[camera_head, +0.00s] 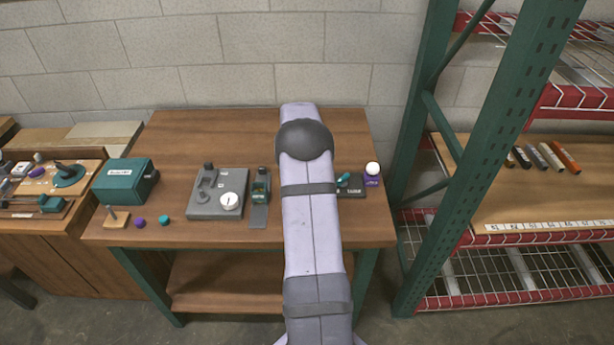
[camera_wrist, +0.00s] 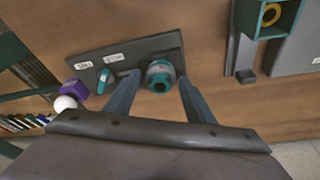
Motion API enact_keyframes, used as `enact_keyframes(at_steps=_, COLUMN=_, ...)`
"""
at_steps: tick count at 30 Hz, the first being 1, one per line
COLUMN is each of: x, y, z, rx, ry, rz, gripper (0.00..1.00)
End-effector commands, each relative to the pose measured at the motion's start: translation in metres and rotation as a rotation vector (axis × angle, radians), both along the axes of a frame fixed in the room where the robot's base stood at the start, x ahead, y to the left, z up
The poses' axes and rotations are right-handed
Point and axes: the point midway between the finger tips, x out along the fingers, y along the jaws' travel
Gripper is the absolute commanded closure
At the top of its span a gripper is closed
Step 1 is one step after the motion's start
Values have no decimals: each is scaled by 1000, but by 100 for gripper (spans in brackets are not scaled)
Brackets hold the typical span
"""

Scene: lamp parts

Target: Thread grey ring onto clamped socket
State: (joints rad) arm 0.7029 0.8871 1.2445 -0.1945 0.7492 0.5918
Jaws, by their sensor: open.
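In the wrist view a teal socket (camera_wrist: 158,86) with a dark round opening stands on a dark plate (camera_wrist: 130,52). A grey ring (camera_wrist: 160,66) shows around the teal socket, with teal visible at its front; how far it is seated I cannot tell. My gripper (camera_wrist: 159,76) is open, with one finger on each side of the ring and socket. Small gaps appear between the fingers and the ring. In the head view my arm hides the gripper, ring and socket. Only the right end of the plate (camera_head: 353,191) and a teal lever (camera_head: 344,177) show there.
A purple block (camera_wrist: 76,90) and white ball (camera_wrist: 65,103) lie beside the plate.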

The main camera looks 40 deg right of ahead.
Motion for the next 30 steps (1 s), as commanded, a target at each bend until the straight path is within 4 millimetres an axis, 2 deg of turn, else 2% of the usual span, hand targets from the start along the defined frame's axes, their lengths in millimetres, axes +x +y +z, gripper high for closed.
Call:
enact_keyframes(at_steps=7, x=-2, y=-1, z=2, rx=1, ry=0, rz=197, gripper=50)
enact_keyframes(at_steps=20, x=-2, y=-1, z=0, rx=0, ry=1, rz=291, gripper=50)
enact_keyframes(at_steps=30, x=-4, y=-4, z=-1, rx=0, ry=0, rz=532, gripper=50)
